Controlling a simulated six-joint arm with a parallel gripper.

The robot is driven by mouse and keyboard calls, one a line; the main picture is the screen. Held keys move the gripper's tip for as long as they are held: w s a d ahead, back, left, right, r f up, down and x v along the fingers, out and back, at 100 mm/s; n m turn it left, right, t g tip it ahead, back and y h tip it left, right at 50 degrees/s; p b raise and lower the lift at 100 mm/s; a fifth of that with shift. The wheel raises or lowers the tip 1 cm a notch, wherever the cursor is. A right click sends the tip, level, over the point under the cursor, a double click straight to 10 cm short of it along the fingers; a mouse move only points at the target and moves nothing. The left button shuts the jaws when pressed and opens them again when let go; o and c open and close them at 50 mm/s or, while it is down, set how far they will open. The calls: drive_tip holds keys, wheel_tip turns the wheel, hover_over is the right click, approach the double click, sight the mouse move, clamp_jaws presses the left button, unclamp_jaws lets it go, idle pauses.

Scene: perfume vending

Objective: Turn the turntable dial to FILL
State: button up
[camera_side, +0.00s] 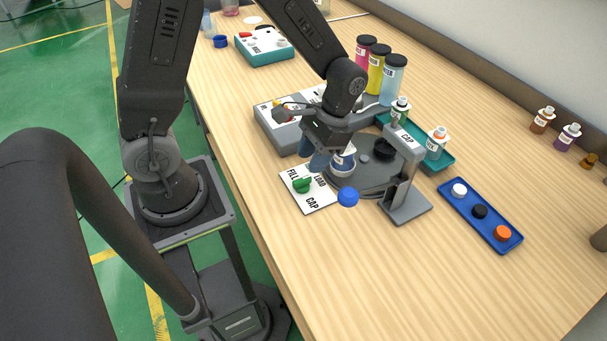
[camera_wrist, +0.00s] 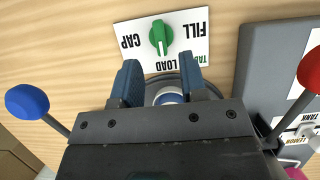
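The green dial (camera_side: 302,185) sits on a white plate (camera_side: 321,200) lettered FILL, LOAD and CAP. In the wrist view the dial (camera_wrist: 160,37) stands just beyond my fingertips, its long grip in line with LOAD. My gripper (camera_wrist: 160,64) is open, with nothing between its blue fingertips. In the side view my gripper (camera_side: 318,158) hangs above the turntable's near edge, close to the dial and apart from it. The grey turntable (camera_side: 375,175) is partly hidden by my gripper. A bottle with a blue and white body (camera_side: 343,161) stands on it, beside my fingers.
A grey capping stand (camera_side: 405,185) rises right of the turntable. A blue ball (camera_side: 348,197) shows near the plate. A blue tray (camera_side: 481,217) holds three caps. Pink, yellow and light blue cylinders (camera_side: 377,70) stand behind. The table's front is clear.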

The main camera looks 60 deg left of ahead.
sight(302, 179)
drive_tip(key=x, duration=0.5)
drive_tip(key=shift+s+f, duration=0.15)
drive_tip(key=shift+f, duration=0.15)
drive_tip(key=shift+c, duration=0.3)
clamp_jaws()
